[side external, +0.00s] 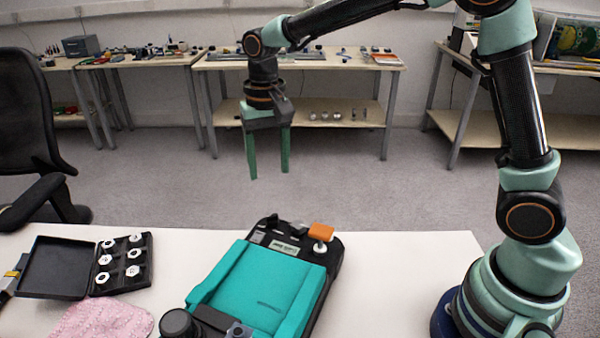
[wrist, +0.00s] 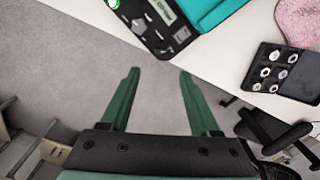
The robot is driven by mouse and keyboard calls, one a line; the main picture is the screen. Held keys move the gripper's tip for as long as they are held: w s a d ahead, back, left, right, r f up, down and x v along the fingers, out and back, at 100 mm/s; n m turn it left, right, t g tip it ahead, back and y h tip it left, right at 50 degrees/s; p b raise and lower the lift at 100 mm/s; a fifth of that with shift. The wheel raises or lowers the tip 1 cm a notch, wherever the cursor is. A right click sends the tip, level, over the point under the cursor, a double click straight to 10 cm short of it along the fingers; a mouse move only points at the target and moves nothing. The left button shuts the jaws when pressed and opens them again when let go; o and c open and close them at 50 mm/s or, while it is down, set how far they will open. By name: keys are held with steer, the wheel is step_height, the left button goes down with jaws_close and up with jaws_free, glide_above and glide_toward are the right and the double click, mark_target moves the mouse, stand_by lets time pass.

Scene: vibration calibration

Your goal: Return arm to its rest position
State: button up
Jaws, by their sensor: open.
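My gripper (side external: 269,177) hangs in the air beyond the far edge of the white table, above the floor, with its two green fingers pointing down. The fingers are apart and nothing is between them. In the wrist view my gripper (wrist: 158,75) also shows open and empty over the grey carpet. The teal and black device (side external: 262,285) lies on the table below and nearer the camera, apart from my gripper. An orange block (side external: 321,231) sits at the device's far right end. The device shows partly at the top of the wrist view (wrist: 207,12).
An open black case (side external: 62,268) with several white round pieces lies on the left of the table (side external: 405,270). A pink cloth (side external: 103,319) is beside it. A black chair (side external: 35,120) stands at left. Workbenches (side external: 300,62) line the back wall. The table's right part is clear.

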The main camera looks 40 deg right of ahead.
steer(key=s+d+r+n+t, duration=0.2)
steer(key=s+d+r, duration=0.1)
steer(key=s+d, duration=0.2)
steer(key=s+d+r+n+t, duration=0.2)
steer(key=s+d, duration=0.3)
steer(key=s, duration=0.4)
steer(key=shift+s+r+n+t, duration=0.3)
steer(key=shift+s+r+t, duration=0.05)
steer(key=shift+r+t, duration=0.4)
steer(key=shift+d, duration=0.1)
